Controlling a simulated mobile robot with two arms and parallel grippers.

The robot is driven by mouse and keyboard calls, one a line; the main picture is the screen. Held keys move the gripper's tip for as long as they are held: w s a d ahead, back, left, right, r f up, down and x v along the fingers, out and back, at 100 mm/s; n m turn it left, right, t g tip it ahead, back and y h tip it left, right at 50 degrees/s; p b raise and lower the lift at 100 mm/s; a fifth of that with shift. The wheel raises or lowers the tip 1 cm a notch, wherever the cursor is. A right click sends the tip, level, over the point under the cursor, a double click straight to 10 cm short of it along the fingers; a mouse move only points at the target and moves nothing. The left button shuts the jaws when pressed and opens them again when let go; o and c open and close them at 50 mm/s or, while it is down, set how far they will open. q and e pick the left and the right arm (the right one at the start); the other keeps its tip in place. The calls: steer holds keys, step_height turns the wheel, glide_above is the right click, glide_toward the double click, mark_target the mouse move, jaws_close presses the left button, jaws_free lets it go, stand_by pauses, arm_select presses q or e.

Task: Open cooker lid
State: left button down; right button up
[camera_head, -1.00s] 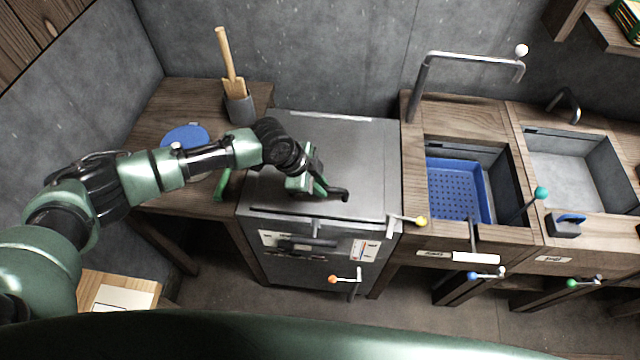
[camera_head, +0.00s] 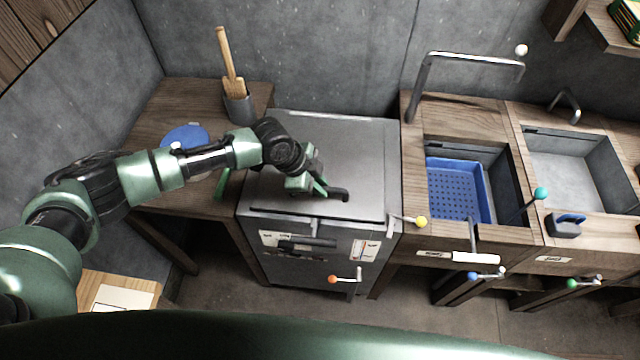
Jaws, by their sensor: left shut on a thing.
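The cooker is a grey metal box with a flat lid (camera_head: 345,150) on top, in the middle of the head view. The lid lies flat and looks closed. A dark handle (camera_head: 340,194) sits near the lid's front edge. My left gripper (camera_head: 318,187) reaches over the lid from the left and is shut on the handle. The gripper and wrist hide the handle's left part. My right gripper is not in view.
A wooden table (camera_head: 160,105) left of the cooker holds a blue round thing (camera_head: 185,137) and a pot with wooden tools (camera_head: 239,105). A sink counter with a blue basket (camera_head: 455,190) stands right. A yellow-knobbed lever (camera_head: 421,221) juts out beside the cooker.

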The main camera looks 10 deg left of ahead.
arm_select(q)
steer(key=shift+r, duration=0.1)
steer(key=shift+w+r+g, duration=0.2)
steer(key=shift+r+g, duration=0.1)
steer(key=shift+r, duration=0.35)
steer(key=w+r+g+b, duration=0.1)
steer(key=w+r, duration=0.3)
steer(key=r, duration=0.3)
steer(key=w+r+g+b, duration=0.2)
steer(key=w+r, duration=0.3)
steer(key=r, duration=0.3)
steer(key=shift+r+n, duration=0.2)
steer(key=shift+n, duration=0.2)
steer(key=shift+w, duration=0.1)
